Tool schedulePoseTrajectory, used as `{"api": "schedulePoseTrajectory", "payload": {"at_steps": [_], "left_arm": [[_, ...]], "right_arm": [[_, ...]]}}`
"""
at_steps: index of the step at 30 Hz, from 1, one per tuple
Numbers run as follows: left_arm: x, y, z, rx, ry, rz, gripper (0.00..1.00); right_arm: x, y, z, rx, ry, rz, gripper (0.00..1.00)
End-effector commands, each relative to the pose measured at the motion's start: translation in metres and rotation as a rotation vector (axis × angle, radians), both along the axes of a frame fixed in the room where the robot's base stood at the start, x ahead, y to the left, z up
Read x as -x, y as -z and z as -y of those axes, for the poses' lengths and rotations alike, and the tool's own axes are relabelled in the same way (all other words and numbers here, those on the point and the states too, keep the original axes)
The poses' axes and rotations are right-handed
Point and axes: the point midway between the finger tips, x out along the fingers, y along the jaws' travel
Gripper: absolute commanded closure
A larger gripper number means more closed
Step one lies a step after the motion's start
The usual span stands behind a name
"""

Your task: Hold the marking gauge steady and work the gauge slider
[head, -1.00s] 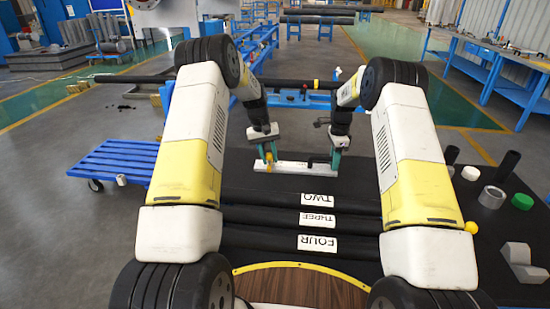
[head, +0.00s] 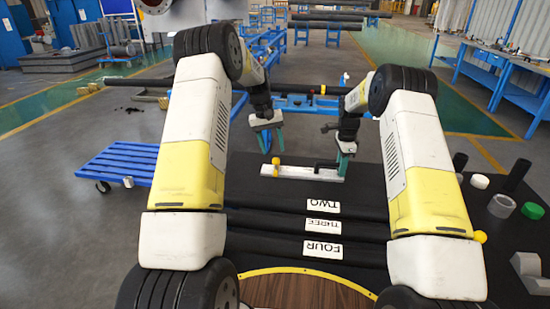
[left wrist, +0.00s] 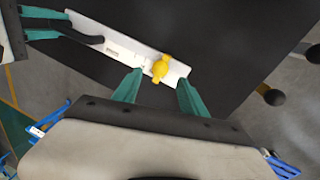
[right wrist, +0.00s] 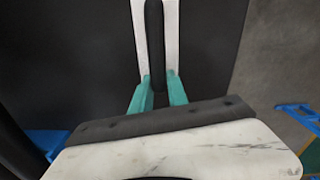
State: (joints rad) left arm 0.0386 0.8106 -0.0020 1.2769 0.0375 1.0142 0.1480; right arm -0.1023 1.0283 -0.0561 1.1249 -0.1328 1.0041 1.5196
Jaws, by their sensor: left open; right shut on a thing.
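The marking gauge is a white bar (head: 300,172) lying on the black table top, with a black handle (right wrist: 154,35) along it. The gauge slider is a yellow knob (head: 276,161) near the bar's left end. My left gripper (head: 268,141) is open and empty, above and just behind the knob. In the left wrist view the knob (left wrist: 160,68) shows beyond and between the left fingertips (left wrist: 158,77), apart from them. My right gripper (head: 342,166) is shut on the black handle near the bar's right end. Its fingers (right wrist: 160,80) flank the handle in the right wrist view.
Black strips labelled TWO (head: 323,206), THREE and FOUR lie nearer me. A grey ring (head: 501,205), a green cap (head: 532,210) and a grey block (head: 530,271) stand at the right. The table around the bar is mostly clear.

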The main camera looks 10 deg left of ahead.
Motion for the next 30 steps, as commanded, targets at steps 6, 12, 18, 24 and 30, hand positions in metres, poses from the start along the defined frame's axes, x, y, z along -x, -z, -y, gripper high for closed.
{"api": "schedulePoseTrajectory", "payload": {"at_steps": [6, 12, 18, 24, 30], "left_arm": [[0.001, -0.037, -0.008, 0.000, -0.001, 0.002, 0.50], [0.002, -0.049, -0.010, 0.000, -0.001, 0.000, 0.50], [0.002, -0.049, -0.010, 0.000, -0.001, 0.000, 0.50], [0.002, -0.049, -0.010, 0.000, 0.000, 0.000, 0.50], [0.002, -0.049, -0.010, 0.000, 0.000, 0.000, 0.50]], "right_arm": [[0.000, 0.001, 0.000, 0.001, -0.001, -0.001, 1.00], [0.000, 0.001, 0.000, 0.000, -0.001, -0.001, 1.00], [0.000, 0.001, 0.000, 0.000, -0.001, -0.001, 1.00], [0.000, 0.001, 0.000, 0.000, -0.001, 0.000, 0.71], [0.000, 0.000, 0.000, 0.000, 0.000, 0.000, 0.55]]}}
